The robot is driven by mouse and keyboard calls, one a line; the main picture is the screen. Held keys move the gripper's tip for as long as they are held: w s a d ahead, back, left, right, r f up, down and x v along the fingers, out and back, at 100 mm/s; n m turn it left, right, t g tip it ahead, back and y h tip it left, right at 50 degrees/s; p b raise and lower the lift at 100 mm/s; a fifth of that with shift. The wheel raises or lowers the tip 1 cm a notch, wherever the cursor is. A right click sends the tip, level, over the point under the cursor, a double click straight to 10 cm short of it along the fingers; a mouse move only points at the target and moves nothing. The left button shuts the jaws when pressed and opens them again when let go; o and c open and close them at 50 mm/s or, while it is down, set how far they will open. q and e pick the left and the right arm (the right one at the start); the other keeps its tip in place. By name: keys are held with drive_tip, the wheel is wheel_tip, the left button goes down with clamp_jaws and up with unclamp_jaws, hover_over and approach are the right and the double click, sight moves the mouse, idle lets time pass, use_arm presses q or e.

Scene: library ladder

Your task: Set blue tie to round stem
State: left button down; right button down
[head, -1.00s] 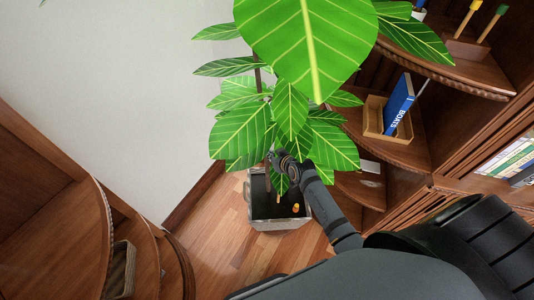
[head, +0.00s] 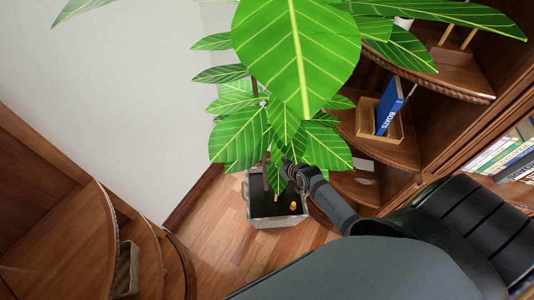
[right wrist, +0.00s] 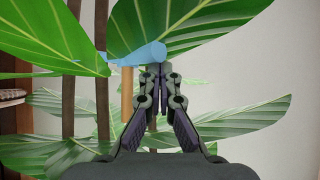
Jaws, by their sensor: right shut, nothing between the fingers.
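The blue tie (right wrist: 142,55) is a light blue bar lying nearly level in the right wrist view, with a rounded right end. It is just beyond the tips of my right gripper (right wrist: 158,76), which is shut and empty. Whether the tips touch it is unclear. Two dark brown stems (right wrist: 102,85) and a lighter tan round stem (right wrist: 127,92) stand upright left of the fingers. The tie crosses near the tan stem's top; leaves hide part of it. In the head view my right gripper (head: 288,168) is among the leaves above the planter (head: 276,221). My left gripper is out of view.
Large green leaves (head: 297,50) hang over the work area. A curved shelf (head: 405,152) with a blue book (head: 389,106) in a tray stands right. A curved wooden unit (head: 60,240) stands left. Wooden floor (head: 215,240) is open beside the planter.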

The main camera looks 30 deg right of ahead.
drive_tip(key=shift+s+d, duration=0.1)
drive_tip(key=shift+d, duration=0.05)
drive_tip(key=shift+w+b, duration=0.3)
drive_tip(key=shift+w, duration=0.55)
drive_tip(key=a+v, duration=0.1)
drive_tip(key=v, duration=1.1)
drive_tip(key=shift+d, duration=0.4)
